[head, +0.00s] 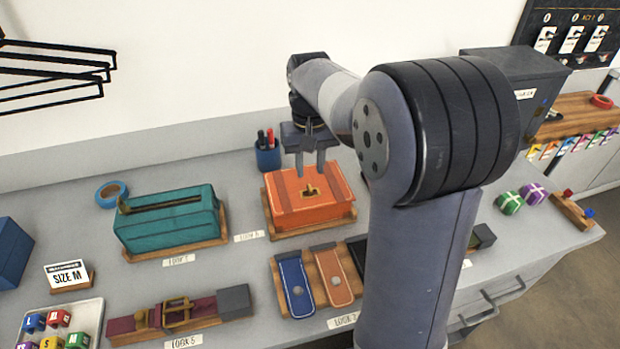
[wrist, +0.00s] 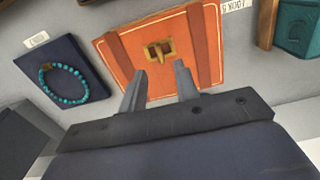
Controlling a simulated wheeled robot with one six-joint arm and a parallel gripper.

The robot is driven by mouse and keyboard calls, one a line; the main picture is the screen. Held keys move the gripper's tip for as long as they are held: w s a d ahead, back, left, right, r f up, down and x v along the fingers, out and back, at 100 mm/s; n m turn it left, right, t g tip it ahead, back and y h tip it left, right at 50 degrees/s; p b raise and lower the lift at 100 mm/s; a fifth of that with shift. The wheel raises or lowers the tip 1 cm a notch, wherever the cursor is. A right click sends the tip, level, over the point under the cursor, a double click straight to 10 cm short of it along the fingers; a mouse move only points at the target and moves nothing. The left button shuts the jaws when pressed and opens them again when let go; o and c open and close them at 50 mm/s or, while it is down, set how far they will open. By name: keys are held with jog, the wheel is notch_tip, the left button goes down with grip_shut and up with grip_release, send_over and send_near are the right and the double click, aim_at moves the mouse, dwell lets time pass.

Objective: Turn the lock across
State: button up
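The orange case (head: 306,205) lies on a wooden board on the counter, with a brass turn lock (head: 311,190) on its top. In the wrist view the orange case (wrist: 163,50) fills the upper middle, and the brass lock (wrist: 159,50) shows a bar within a plate. My gripper (head: 310,170) is above the case in the head view, its fingers pointing down. In the wrist view my gripper (wrist: 160,78) has its two fingers apart with nothing between them. The lock sits beyond the fingertips, apart from them.
A teal case (head: 168,222) stands left of the orange one, and a blue pen cup (head: 268,155) behind it. Blue and tan straps (head: 295,287) lie in front. A dark pad with a turquoise bracelet (wrist: 65,85) lies beside the case in the wrist view.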

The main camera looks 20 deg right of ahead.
aim_at(310, 187)
notch_tip(310, 187, up, 5)
jog(key=shift+r, duration=0.1)
dwell(0.4)
notch_tip(310, 187, down, 11)
jog(key=shift+f, duration=0.1)
dwell(0.3)
jog(key=shift+n, duration=0.3)
jog(key=shift+r, duration=0.25)
